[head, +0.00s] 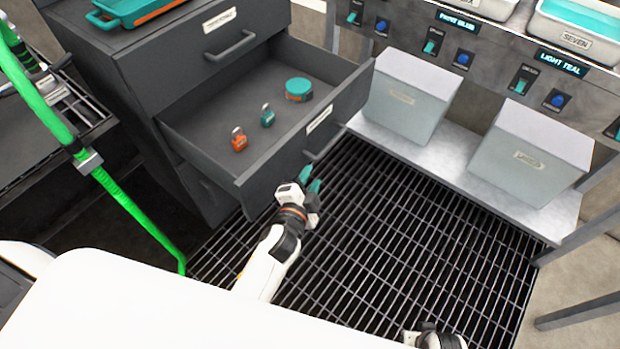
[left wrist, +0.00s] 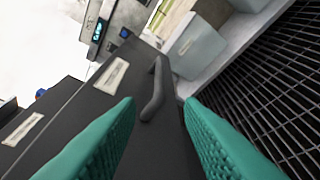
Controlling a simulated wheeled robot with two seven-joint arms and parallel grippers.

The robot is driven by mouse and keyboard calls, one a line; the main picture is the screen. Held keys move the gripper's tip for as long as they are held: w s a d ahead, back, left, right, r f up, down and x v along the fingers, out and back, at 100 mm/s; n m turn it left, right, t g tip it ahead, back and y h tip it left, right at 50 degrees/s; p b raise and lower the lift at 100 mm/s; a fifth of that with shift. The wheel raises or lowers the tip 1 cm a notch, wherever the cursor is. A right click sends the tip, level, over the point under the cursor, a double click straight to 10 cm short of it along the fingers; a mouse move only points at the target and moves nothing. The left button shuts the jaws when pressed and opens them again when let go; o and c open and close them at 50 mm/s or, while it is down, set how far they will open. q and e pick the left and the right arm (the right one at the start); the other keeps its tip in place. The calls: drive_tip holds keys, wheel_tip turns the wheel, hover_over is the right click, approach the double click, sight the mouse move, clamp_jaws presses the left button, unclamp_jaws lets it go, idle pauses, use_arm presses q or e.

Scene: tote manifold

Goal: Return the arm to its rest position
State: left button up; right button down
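My left gripper (head: 312,182) is in front of the open drawer (head: 255,190), close to the drawer's handle (head: 328,142). In the left wrist view its two teal fingers (left wrist: 160,135) are spread apart with nothing between them. The same handle (left wrist: 155,90) shows just beyond the fingertips, and the fingers look clear of it. My right arm shows only as a small white and black part (head: 432,338) at the bottom edge of the head view. Its fingers cannot be made out.
The drawer holds an orange padlock (head: 239,139), a teal padlock (head: 267,115) and a round teal item (head: 299,89). Two grey bins (head: 410,97) (head: 530,150) stand on a shelf at right. A green hose (head: 120,200) hangs at left. The grated floor (head: 400,250) is clear.

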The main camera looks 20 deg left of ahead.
use_arm(q)
drive_tip(key=shift+f, duration=0.1)
idle(0.3)
